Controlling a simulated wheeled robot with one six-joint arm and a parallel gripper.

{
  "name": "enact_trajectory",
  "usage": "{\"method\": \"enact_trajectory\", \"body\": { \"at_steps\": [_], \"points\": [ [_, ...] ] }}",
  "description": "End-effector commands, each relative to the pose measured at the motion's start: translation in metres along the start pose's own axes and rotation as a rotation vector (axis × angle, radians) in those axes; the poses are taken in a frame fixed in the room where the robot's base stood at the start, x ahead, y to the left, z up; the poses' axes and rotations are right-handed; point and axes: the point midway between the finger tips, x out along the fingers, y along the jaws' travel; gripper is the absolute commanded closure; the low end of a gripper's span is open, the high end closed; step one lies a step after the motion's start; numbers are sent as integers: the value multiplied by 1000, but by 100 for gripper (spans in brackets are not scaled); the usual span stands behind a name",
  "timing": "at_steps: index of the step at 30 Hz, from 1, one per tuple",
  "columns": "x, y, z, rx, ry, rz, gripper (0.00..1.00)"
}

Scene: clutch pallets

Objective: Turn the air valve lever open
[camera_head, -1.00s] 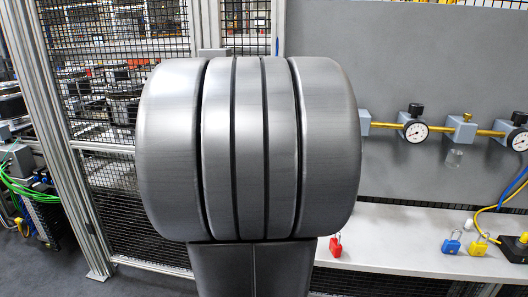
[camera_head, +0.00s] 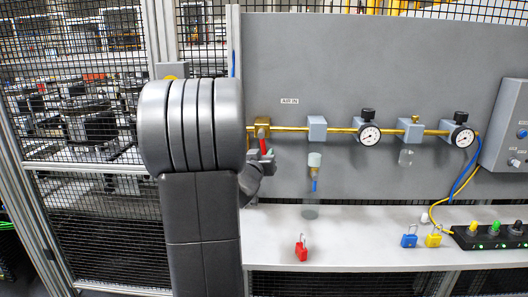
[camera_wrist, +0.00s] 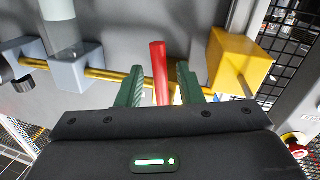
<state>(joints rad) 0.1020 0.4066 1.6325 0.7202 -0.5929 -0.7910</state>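The air valve's red lever (camera_head: 264,142) hangs steeply down across the brass pipe, below a brass-coloured valve body (camera_head: 261,126). In the wrist view the red lever (camera_wrist: 160,72) stands between the two green fingers of my gripper (camera_wrist: 159,80). The fingers are open, with a gap visible on each side of the lever. In the head view my gripper (camera_head: 264,160) is at the lever, partly hidden behind my own arm. The lever's base is partly hidden by the fingers in the wrist view.
The brass pipe (camera_head: 338,130) runs right along the grey panel, past grey blocks and gauges (camera_head: 369,135). A yellow block (camera_wrist: 242,62) is close to the right finger. On the white shelf (camera_head: 350,250) are red (camera_head: 301,251), blue (camera_head: 409,239) and yellow (camera_head: 433,239) padlocks. Mesh fencing is at left.

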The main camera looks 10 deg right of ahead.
Motion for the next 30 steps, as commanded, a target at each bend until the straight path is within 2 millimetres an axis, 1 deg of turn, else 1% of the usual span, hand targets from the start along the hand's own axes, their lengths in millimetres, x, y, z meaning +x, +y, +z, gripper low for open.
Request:
{"method": "enact_trajectory", "body": {
  "at_steps": [1, 3, 6, 16, 17, 18, 20, 21, 22, 30],
  "points": [
    [7, 0, 0, 0, -2, 0, 67],
    [14, 0, 0, 1, -1, 0, 67],
    [20, 0, 0, 1, -1, 0, 67],
    [23, 0, 0, 1, 0, 0, 67],
    [23, 0, 0, 1, 0, -1, 69],
    [23, 0, 0, 1, 0, -1, 77],
    [23, 0, 0, 1, 0, -1, 88],
    [23, 0, 0, 1, 0, -1, 96],
    [23, 0, 0, 1, 0, -1, 100],
    [23, 0, 0, -4, 1, -1, 100]
  ]
}}
